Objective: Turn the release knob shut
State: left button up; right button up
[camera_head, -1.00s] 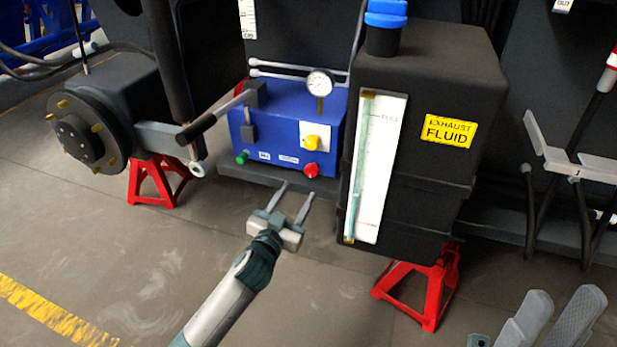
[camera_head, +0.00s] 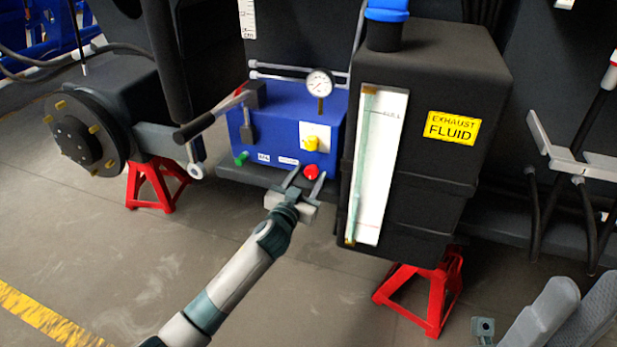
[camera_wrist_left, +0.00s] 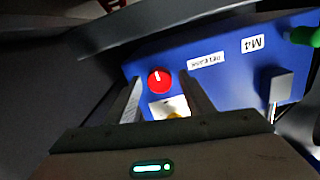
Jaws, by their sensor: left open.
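The blue pump box (camera_head: 275,130) sits on a dark shelf, with a red knob (camera_head: 311,171) low on its right front and a yellow knob (camera_head: 311,143) above it. My right gripper is not clearly seen.
A gauge (camera_head: 319,84) stands on the box, and a lever with a black grip (camera_head: 193,127) sticks out left. A green knob (camera_head: 241,158) is at lower left. The black exhaust fluid tank (camera_head: 440,165) stands close on the right. Red stands (camera_head: 153,185) rest on the floor.

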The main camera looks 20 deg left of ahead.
pick_arm(q)
jog(key=c, duration=1)
jog(key=shift+c, duration=0.2)
